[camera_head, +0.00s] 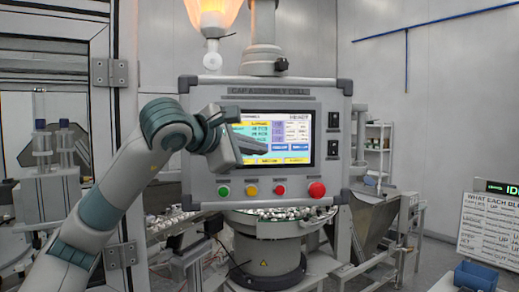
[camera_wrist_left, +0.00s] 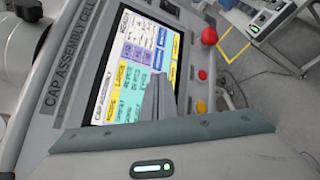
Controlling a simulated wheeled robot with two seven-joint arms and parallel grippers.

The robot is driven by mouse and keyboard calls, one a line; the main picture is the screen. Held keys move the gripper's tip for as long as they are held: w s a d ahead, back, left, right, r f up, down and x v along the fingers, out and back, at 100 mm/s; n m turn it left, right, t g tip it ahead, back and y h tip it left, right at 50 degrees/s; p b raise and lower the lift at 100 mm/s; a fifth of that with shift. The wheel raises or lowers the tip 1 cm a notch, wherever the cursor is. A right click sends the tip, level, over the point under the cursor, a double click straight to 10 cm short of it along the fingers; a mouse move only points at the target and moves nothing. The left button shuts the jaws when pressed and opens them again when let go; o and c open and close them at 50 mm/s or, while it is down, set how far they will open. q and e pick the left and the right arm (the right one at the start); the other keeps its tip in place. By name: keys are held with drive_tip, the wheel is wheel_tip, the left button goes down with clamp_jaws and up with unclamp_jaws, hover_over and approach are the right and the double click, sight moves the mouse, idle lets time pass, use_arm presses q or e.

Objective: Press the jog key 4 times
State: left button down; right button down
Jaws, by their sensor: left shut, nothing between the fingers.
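The control panel (camera_head: 200,125), headed CAP ASSEMBLY CELL, carries a lit touch screen (camera_head: 300,130) with blue and yellow keys along its lower part. Their lettering is too small to read, so I cannot tell which is the jog key. My left gripper (camera_head: 262,151) is shut and empty, its fingertips in front of the screen's lower left part. In the left wrist view the shut fingers (camera_wrist_left: 157,82) point at the screen (camera_wrist_left: 135,60) and hide part of it. I cannot tell whether the tips touch the screen. My right gripper is not in view.
Below the screen are a green button (camera_head: 223,191), a yellow button (camera_head: 252,190), a red button (camera_head: 280,190) and a larger red mushroom button (camera_head: 317,189). Two black switches sit right of the screen. A bowl feeder (camera_head: 265,225) stands beneath the panel, and a metal hopper (camera_head: 372,220) stands right.

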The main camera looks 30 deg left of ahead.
use_arm(q)
drive_tip(key=shift+s+d, duration=0.1)
idle(0.5)
drive_tip(key=shift+s+d, duration=0.3)
drive_tip(key=shift+s, duration=0.1)
drive_tip(key=shift+s+d, duration=0.1)
drive_tip(key=s+d+b, duration=0.1)
drive_tip(key=s+d, duration=0.2)
drive_tip(key=shift+s, duration=0.3)
idle(0.5)
drive_tip(key=shift+d, duration=0.1)
idle(4.5)
drive_tip(key=s+n+p, duration=0.1)
drive_tip(key=n, duration=0.4)
drive_tip(key=s+d+n+p, duration=0.1)
drive_tip(key=n+p, duration=0.1)
drive_tip(key=n, duration=0.4)
drive_tip(key=s+d+n+p, duration=0.1)
drive_tip(key=n, duration=0.5)
drive_tip(key=shift+d+r+g+p, duration=0.1)
drive_tip(key=shift+d+g+p, duration=0.1)
drive_tip(key=shift+g+p, duration=0.15)
